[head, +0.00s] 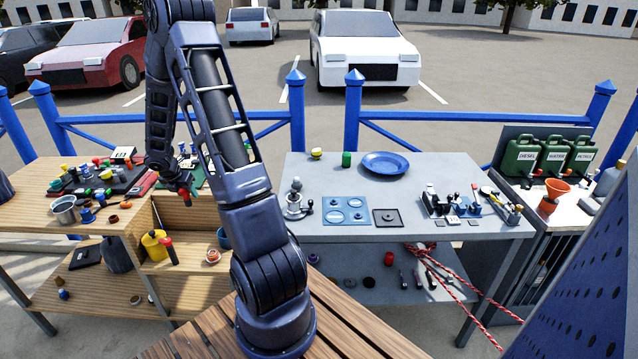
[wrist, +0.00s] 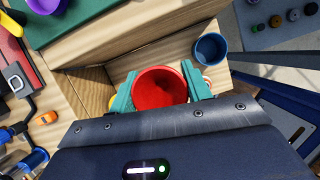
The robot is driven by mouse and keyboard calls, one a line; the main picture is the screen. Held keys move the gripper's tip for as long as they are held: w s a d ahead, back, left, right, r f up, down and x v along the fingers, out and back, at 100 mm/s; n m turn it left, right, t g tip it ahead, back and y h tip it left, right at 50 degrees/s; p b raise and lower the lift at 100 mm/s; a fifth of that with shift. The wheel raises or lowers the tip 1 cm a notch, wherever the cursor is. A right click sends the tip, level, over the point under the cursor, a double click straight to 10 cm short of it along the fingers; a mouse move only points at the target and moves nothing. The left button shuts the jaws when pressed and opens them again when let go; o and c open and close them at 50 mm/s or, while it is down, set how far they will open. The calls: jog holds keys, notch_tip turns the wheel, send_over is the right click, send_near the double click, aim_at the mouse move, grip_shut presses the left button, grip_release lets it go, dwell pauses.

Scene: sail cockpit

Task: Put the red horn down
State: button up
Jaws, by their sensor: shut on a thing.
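The red horn (wrist: 160,88) shows in the wrist view as a round red cup shape, its wide mouth facing the camera. My gripper (wrist: 158,90) is shut on it, with one teal finger on each side. The horn is above the open compartment in the wooden bench (head: 110,222); the gap below it cannot be judged. In the head view my gripper (head: 180,184) is small and dark at the bench's front edge, with a bit of red at its end. The horn's lower part is hidden.
The compartment holds a yellow pot (head: 152,246), a blue cup (wrist: 211,48) and a small orange-and-white round thing (head: 212,256). The bench top is crowded on the left, with a metal pot (head: 64,210). A grey table (head: 290,178) stands to the right.

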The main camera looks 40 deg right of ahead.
notch_tip(320, 180, up, 24)
jog(key=s+d+m+g, duration=0.1)
jog(key=s+d+m, duration=0.15)
jog(key=d, duration=1.05)
jog(key=s+d+m+g, duration=0.1)
jog(key=s+d+m, duration=0.15)
jog(key=d, duration=0.95)
jog(key=s+d+m+g, duration=0.1)
jog(key=s+d+m, duration=0.1)
jog(key=s+d, duration=0.5)
jog(key=s+d+m, duration=0.2)
jog(key=s+d, duration=0.1)
jog(key=d, duration=0.9)
jog(key=s+d+m+g, duration=0.2)
jog(key=s+d+m, duration=0.3)
jog(key=s+d, duration=1.2)
jog(key=shift+s+a+f, duration=0.25)
jog(key=shift+a+f, duration=0.1)
jog(key=shift+f, duration=3.85)
jog(key=shift+s+a+f, duration=0.2)
jog(key=shift+a+f, duration=0.15)
jog(key=shift+f, duration=3.85)
jog(key=shift+s+a+f, duration=0.25)
jog(key=shift+a+f, duration=0.1)
jog(key=shift+f, duration=3.85)
jog(key=shift+f+n, duration=0.15)
jog(key=shift+n, duration=0.15)
